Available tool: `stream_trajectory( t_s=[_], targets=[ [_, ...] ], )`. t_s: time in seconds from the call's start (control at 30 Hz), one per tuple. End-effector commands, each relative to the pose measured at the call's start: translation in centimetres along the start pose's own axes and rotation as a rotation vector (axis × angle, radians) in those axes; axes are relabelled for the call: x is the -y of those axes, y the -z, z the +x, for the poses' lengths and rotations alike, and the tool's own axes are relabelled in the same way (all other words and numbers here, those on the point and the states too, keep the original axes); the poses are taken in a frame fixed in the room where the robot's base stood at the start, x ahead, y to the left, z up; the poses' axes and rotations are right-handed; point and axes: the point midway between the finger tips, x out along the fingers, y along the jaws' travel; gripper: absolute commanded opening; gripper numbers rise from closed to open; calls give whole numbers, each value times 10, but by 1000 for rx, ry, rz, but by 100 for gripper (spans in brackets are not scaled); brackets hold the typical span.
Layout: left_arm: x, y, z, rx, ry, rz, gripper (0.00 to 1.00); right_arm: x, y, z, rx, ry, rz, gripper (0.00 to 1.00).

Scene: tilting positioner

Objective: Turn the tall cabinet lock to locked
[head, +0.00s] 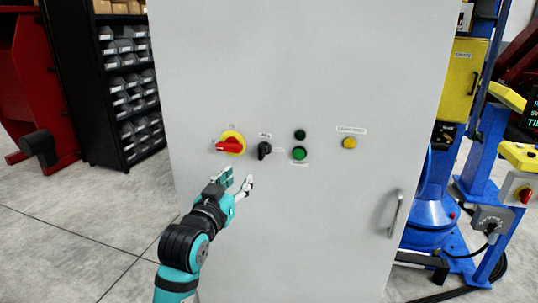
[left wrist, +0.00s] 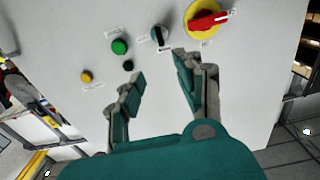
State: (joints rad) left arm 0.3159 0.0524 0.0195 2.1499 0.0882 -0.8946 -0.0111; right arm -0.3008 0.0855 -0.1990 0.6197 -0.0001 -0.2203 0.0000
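The tall grey cabinet (head: 330,225) fills the middle of the head view, with a row of controls on its front. A small black knob (head: 264,149), perhaps the lock, sits right of a red rotary handle (head: 230,146) on a yellow disc. Their labels are too small to read. My left gripper (head: 237,180) is open and empty, just below the knob and apart from it. In the left wrist view the knob (left wrist: 160,36) shows beyond the spread fingers (left wrist: 158,70), nearer the right finger. My right gripper is out of view.
Right of the knob are a green button (head: 299,153), a dark button (head: 300,134) above it and a yellow button (head: 349,143). A door handle (head: 395,214) is lower right. A bin rack (head: 125,85) stands left; blue machinery (head: 430,200) stands right.

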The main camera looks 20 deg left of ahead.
Motion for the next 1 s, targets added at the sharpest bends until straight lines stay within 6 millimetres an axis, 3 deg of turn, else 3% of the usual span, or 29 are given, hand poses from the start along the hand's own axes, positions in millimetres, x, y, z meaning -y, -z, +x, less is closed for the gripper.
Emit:
stream_trajectory(
  t_s=[0.17, 0.37, 0.7, 1.0],
  targets=[
    [0, 2, 24, 1, 0, -2, 36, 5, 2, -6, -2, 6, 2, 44],
    [0, 3, 67, 2, 0, 0, 36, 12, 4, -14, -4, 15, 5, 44],
    [0, 2, 138, 1, 0, 0, 36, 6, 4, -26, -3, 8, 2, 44],
    [0, 0, 169, 1, -1, 0, 36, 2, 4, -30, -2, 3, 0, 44]
  ],
)
